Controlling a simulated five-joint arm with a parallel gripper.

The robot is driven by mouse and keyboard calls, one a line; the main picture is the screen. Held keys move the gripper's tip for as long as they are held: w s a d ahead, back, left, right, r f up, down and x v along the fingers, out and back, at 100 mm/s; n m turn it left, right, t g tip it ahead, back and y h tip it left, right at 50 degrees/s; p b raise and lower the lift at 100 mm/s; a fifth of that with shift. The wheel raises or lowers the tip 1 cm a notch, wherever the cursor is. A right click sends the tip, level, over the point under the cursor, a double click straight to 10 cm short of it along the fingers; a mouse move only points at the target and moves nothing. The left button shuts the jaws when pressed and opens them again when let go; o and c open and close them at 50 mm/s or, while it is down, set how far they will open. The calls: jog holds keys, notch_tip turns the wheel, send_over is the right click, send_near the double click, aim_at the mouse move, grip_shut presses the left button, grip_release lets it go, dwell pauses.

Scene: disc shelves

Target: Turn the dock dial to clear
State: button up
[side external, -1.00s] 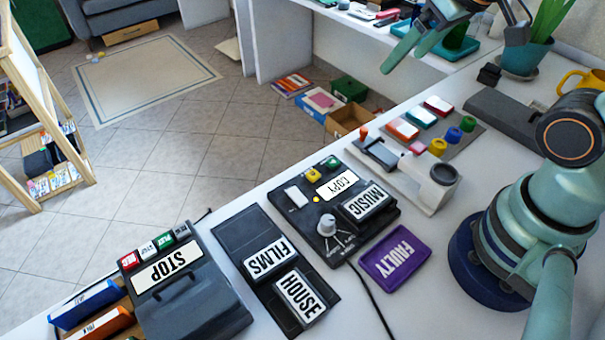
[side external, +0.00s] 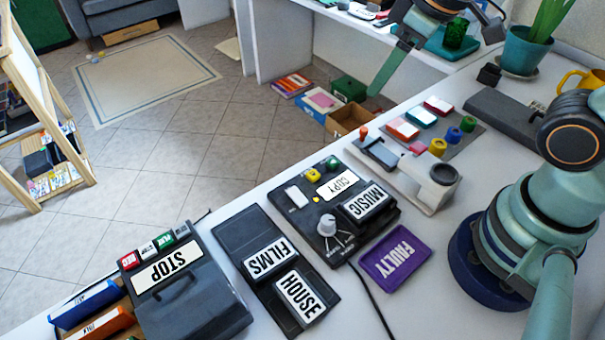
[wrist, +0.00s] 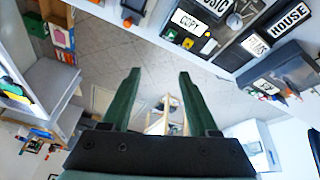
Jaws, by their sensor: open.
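The dock (side external: 296,212) is a black box on the white desk in the side external view. Its grey-white dial (side external: 327,226) sits near the front left, with small printed marks fanned out below it. The dock's label window reads COPY (side external: 337,185), and a MUSIC block (side external: 365,203) sits in it. The dial also shows near the top of the wrist view (wrist: 234,20). My gripper (wrist: 160,75) is open and empty, its two green fingers apart in the wrist view. In the side external view it is high at the upper right, well away from the dial.
Left of the dock, a black rack (side external: 229,232) holds FILMS (side external: 265,257) and HOUSE (side external: 300,297) blocks. A purple FAULTY tray (side external: 396,258) lies to the right. A STOP machine (side external: 205,305) stands at the far left. A grey stand (side external: 425,190) with a ring is behind the tray.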

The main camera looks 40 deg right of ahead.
jog(key=s+a+f+n+g, duration=0.1)
jog(key=a+f+n+g, duration=0.1)
jog(key=a+f+n, duration=0.35)
jog(key=n+g, duration=0.2)
jog(key=n, duration=0.6)
send_near(328, 220)
jog(key=shift+h, duration=0.3)
jog(key=f, duration=0.9)
jog(key=shift+w+a+f, duration=0.1)
jog(key=shift+a, duration=0.15)
grip_shut()
